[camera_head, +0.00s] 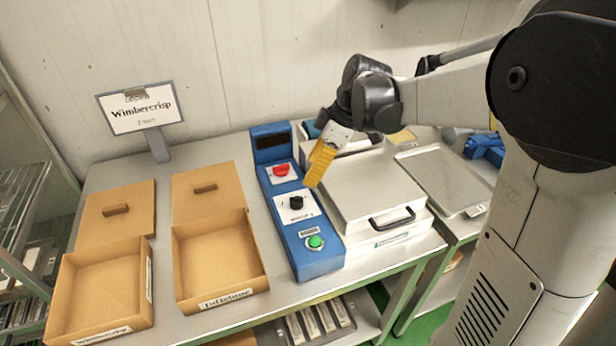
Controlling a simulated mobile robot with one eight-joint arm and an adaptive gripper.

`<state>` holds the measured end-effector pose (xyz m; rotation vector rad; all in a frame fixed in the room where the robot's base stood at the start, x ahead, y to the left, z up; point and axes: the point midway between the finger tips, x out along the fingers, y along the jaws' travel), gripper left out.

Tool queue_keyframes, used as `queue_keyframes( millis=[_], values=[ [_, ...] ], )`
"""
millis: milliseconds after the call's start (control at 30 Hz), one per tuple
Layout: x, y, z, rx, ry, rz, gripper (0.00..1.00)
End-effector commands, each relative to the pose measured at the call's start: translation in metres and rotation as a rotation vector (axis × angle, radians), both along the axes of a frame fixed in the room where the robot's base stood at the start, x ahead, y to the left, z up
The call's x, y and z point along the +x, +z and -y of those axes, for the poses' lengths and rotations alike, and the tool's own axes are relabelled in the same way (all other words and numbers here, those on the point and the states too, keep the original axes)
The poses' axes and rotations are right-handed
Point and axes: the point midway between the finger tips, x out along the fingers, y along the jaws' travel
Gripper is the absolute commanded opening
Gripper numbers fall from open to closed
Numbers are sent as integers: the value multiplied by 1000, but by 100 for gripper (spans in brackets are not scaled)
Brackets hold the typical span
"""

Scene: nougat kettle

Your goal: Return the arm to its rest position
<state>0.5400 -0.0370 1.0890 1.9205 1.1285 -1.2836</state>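My arm comes in from the right and reaches over the table (365,272). My gripper (317,172) is in the upper middle, its yellow finger part pointing down and left. It appears above the area between the blue control panel (318,262) and the white lidded machine (365,188). I see the gripper from the side, so whether the fingers are apart does not show. I see no separate object held in it. The exact gap between gripper and machine cannot be told.
Two open cardboard boxes (262,250) (150,285) with lids behind them stand left. A sign (140,108) reading "Wimbercrisp" stands behind. The panel has red and green buttons and a black knob. A metal tray (447,180) and a blue object (485,148) lie right.

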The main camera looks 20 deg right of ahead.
Motion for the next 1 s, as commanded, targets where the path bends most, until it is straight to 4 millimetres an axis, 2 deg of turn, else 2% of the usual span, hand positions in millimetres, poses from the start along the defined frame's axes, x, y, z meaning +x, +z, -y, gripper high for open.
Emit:
queue_keyframes(
  millis=[400,533,667,800,1000],
  values=[
    [0,0,0,0,0,0,54],
    [-9,5,-5,-9,-43,-2,54],
    [-37,17,-16,-34,-196,0,54],
    [-80,28,-28,-50,-444,30,54],
    [-139,27,-36,-4,-777,113,54]
  ],
)
